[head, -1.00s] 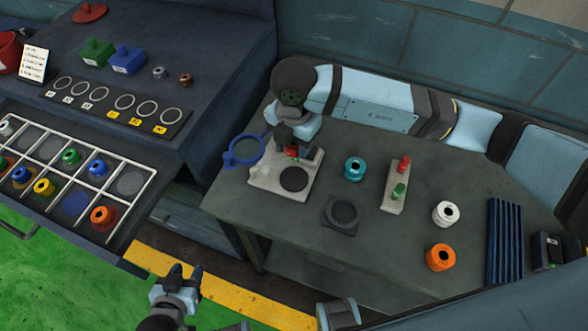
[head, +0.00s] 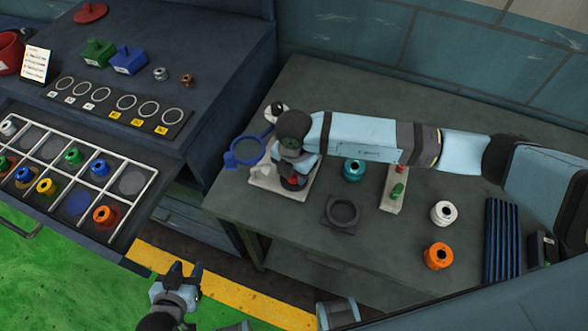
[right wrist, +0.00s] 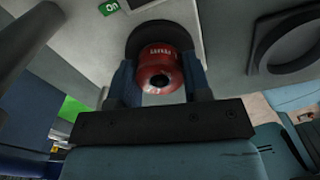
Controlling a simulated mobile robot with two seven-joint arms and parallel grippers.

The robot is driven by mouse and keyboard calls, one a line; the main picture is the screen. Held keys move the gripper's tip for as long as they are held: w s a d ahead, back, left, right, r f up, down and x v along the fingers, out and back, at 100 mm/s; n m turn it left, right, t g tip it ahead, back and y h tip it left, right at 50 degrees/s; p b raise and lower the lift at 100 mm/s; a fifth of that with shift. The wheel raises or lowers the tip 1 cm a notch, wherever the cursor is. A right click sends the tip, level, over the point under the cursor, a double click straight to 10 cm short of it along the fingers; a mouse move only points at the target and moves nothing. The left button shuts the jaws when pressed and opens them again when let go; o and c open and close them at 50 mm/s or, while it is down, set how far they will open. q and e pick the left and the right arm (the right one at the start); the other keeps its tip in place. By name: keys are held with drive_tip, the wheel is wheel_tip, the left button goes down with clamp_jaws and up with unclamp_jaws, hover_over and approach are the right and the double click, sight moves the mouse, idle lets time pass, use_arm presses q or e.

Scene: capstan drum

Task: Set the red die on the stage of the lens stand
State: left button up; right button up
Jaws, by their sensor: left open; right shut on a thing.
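My right gripper (head: 292,180) is shut on the red die (head: 293,181). The die shows well in the right wrist view (right wrist: 160,68) as a ribbed red cylinder with a dark central hole, between the two fingers. It is over the dark round stage (right wrist: 140,32) of the lens stand; I cannot tell whether it touches. The lens stand has a pale base (head: 265,182) and a blue ring lens (head: 243,151) swung out to the left. My arm hides most of the stage in the head view.
On the table are a dark ring holder (head: 342,212), a teal die (head: 354,170), a pale block with red and green pegs (head: 391,203), a white die (head: 444,213), an orange die (head: 438,256) and a dark blue ribbed rack (head: 504,243). A compartment tray (head: 120,205) stands left.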

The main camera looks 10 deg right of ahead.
drive_tip(key=shift+f, duration=0.1)
drive_tip(key=o, duration=1.1)
wheel_tip(320, 180, up, 12)
drive_tip(key=b, duration=0.1)
